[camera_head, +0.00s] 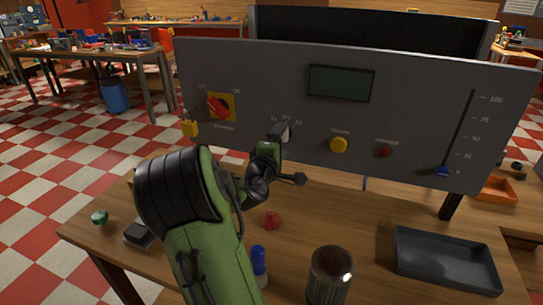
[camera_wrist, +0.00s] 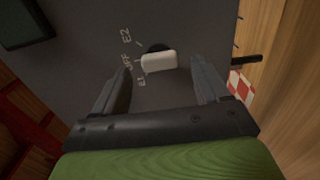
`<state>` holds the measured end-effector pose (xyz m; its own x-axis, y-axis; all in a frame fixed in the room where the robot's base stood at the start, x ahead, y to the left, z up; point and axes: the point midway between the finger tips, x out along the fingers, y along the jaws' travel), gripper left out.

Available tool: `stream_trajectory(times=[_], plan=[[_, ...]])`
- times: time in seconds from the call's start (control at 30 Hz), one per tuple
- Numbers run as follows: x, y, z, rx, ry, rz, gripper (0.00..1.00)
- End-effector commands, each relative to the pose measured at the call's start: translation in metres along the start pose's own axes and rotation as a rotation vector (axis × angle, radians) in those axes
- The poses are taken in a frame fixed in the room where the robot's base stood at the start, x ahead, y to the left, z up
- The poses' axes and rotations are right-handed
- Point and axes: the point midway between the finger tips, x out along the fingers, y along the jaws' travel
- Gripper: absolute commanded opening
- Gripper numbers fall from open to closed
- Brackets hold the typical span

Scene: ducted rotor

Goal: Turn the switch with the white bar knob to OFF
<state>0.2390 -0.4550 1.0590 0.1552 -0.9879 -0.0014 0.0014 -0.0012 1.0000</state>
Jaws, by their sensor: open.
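The white bar knob (camera_wrist: 159,61) sits on a dark round base on the grey panel (camera_wrist: 90,50). In the wrist view its bar lies nearly level, with the labels E2, OFF and E1 to its left. Its left end is near OFF and E1; which mark it points at is hard to tell. My gripper (camera_wrist: 162,68) is open, one finger on either side of the knob with gaps visible. I cannot tell how deep the fingers reach. In the head view my gripper (camera_head: 280,146) hides most of the knob (camera_head: 285,134).
The panel also bears a red rotary switch (camera_head: 220,106), a yellow button (camera_head: 339,145), a red button (camera_head: 384,152), a slider with a blue knob (camera_head: 442,171) and a display (camera_head: 341,83). A dark tray (camera_head: 445,261) and small items lie on the wooden bench below.

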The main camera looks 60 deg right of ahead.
Motion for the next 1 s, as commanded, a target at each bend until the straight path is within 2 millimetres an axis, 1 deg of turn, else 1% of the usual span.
stream_trajectory(times=[0.03, 0.2, 0.3, 0.4, 0.5, 0.6, 1.0], plan=[[-0.014, -0.002, -0.002, 0.001, 0.007, -0.003, 0.74], [-0.064, -0.003, -0.002, 0.001, 0.010, -0.004, 0.74], [-0.092, -0.004, -0.003, 0.000, 0.012, -0.004, 0.74], [-0.116, -0.004, -0.002, 0.003, 0.010, -0.001, 0.74], [-0.128, -0.004, -0.002, 0.006, 0.007, 0.001, 0.74], [-0.134, -0.003, -0.001, 0.004, 0.004, 0.000, 0.74], [-0.135, -0.001, 0.000, 0.001, 0.000, -0.001, 0.74]])
